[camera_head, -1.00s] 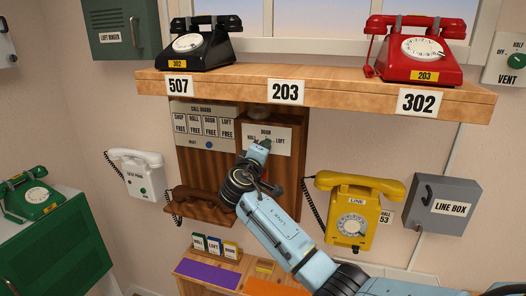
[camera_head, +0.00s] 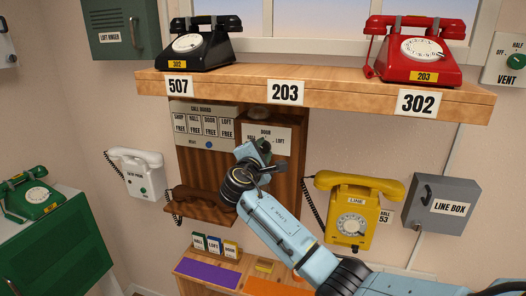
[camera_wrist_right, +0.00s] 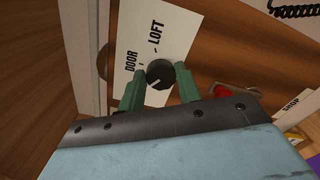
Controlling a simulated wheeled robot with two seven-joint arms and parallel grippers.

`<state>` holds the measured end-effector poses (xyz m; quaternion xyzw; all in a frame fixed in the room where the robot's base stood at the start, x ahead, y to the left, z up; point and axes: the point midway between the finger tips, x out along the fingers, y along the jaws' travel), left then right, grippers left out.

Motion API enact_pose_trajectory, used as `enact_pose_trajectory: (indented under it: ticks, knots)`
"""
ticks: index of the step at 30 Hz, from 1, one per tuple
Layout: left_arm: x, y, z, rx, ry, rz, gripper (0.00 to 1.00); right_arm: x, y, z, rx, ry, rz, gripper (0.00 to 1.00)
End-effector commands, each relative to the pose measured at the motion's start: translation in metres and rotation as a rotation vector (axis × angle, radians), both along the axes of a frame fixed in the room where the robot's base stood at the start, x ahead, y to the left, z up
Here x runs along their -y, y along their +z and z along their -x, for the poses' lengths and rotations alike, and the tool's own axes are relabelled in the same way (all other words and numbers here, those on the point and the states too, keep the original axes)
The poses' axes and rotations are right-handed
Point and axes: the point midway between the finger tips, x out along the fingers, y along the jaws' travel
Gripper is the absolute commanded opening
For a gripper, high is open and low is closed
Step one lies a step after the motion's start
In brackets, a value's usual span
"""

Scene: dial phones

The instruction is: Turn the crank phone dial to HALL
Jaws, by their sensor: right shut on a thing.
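The crank phone is a brown wooden wall box (camera_head: 284,170) under the shelf. In the head view, my right gripper (camera_head: 264,147) hides the knob. My left gripper is not in view.
The shelf (camera_head: 330,88) with a black phone (camera_head: 201,45) and a red phone (camera_head: 413,50) overhangs the crank phone. A brown handset (camera_head: 197,195) lies at lower left. A yellow phone (camera_head: 354,212) hangs right of my arm.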

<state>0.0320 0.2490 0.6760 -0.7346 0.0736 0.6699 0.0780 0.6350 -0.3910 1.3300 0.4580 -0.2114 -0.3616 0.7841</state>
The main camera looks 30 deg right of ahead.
Motion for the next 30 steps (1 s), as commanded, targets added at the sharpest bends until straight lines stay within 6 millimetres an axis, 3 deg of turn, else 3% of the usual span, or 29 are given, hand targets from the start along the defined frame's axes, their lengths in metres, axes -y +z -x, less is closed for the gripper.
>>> enact_pose_trajectory:
  ticks: [23, 24, 28, 30]
  knots:
    - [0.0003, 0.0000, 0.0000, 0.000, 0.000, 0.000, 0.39, -0.0007, 0.0004, -0.0005, -0.077, 0.002, 0.065, 0.11]
    - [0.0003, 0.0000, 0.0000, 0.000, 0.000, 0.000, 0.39, -0.0007, 0.0004, -0.0005, -0.077, 0.002, 0.065, 0.38]
    - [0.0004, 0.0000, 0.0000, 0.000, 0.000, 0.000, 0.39, -0.0006, 0.0003, -0.0004, -0.077, 0.001, 0.066, 0.55]
    - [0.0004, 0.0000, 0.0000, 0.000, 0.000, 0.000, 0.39, -0.0005, 0.0002, -0.0003, -0.076, 0.001, 0.065, 0.55]
